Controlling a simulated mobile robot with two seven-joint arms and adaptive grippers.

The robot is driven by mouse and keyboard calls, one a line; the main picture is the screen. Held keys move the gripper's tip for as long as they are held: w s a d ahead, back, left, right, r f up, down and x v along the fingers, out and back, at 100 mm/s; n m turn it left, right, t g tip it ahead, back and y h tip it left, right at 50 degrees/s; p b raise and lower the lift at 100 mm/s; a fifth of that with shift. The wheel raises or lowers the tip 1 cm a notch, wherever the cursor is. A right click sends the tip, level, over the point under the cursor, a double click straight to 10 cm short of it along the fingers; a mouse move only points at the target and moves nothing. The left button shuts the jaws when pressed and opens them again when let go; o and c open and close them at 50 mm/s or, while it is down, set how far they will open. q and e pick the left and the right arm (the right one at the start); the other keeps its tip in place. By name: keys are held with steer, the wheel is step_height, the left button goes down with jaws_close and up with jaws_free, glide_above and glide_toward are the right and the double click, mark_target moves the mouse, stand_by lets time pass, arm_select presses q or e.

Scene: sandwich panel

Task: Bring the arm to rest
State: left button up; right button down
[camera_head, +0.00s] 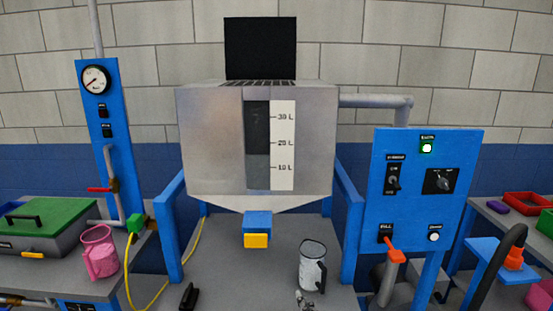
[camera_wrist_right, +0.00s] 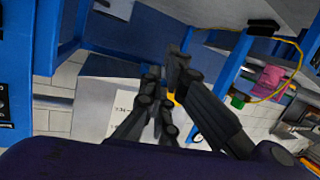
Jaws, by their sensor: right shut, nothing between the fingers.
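My right gripper (camera_wrist_right: 166,72) shows in the right wrist view, its dark fingers brought together with nothing between them. Behind it are the tank with its level scale and the blue frame, seen tilted. In the head view a small grey metallic piece shows at the bottom edge, just below the white jug; I cannot tell whether it is part of my right gripper. My left gripper is in neither view.
A white jug (camera_head: 312,266) stands on the bench under the grey tank (camera_head: 212,145). A black object (camera_head: 188,297) lies on the bench to its left. A pink jug (camera_head: 99,252) stands at left beside a yellow cable (camera_head: 196,240). A blue control panel (camera_head: 420,185) stands at right.

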steer(key=s+d+f+m+g+h, duration=0.1)
steer(key=s+d+f, duration=0.3)
steer(key=s+f, duration=0.4)
steer(key=s+d+f+m+g+h, duration=0.1)
steer(key=s+f, duration=0.6)
steer(key=s, duration=0.9)
steer(key=s+d+f+m+g+h, duration=0.2)
steer(key=s+d+f+g, duration=0.2)
steer(key=s+d+f, duration=0.3)
steer(key=s+f, duration=0.1)
steer(key=s, duration=0.4)
steer(key=shift+d+f, duration=0.15)
steer(key=shift+f, duration=0.15)
